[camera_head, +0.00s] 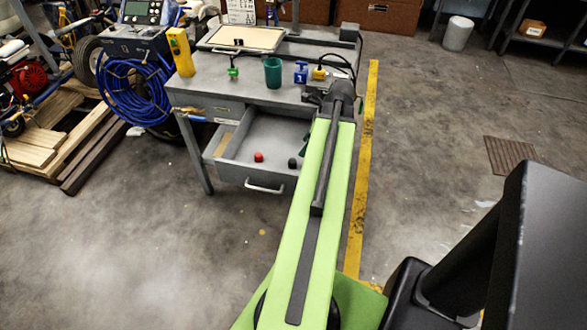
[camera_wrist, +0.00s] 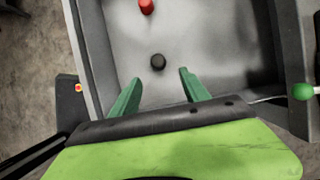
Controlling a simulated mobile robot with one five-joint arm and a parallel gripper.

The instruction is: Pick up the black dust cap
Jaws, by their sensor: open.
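The black dust cap (camera_wrist: 158,62) lies on the floor of the open grey drawer (camera_wrist: 200,25) in the wrist view. It also shows in the head view (camera_head: 292,163), close to my arm. My gripper (camera_wrist: 158,85) has its two green fingers spread apart and empty. In the wrist picture the cap appears just beyond the fingertips and between their lines. The height between fingers and cap is hard to tell.
A red cap (camera_wrist: 146,6) lies in the drawer beyond the black one. The drawer walls stand close around the gripper. The workbench top (camera_head: 215,88) above holds a green cup (camera_head: 273,73), a yellow device (camera_head: 181,52) and small valve-like parts. A blue hose coil (camera_head: 135,92) hangs at left.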

